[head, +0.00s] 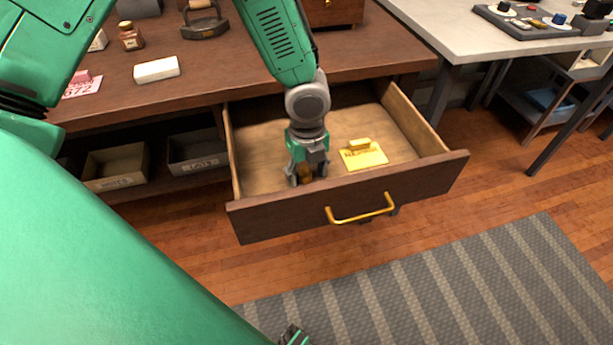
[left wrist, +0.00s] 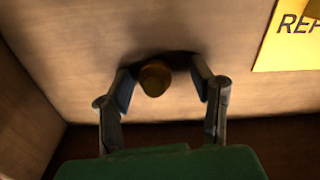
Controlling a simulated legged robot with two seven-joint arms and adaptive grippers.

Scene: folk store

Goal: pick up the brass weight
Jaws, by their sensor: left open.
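The brass weight (left wrist: 155,78) is a small round brass piece on the drawer floor. In the left wrist view it stands between the two fingers of my left gripper (left wrist: 170,90), closer to the left finger. In the head view the weight (head: 305,173) shows partly between the fingers of my left gripper (head: 306,175), which points down inside the open drawer near its front panel. The fingers are apart. The lower part of the weight is hard to make out.
The drawer (head: 445,160) is pulled out, with wooden walls around my left gripper. A yellow card with a block (head: 364,156) lies to the right inside it. The desk top (head: 230,65) is behind, with a white block (head: 156,70). A striped mat (head: 450,290) covers the floor.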

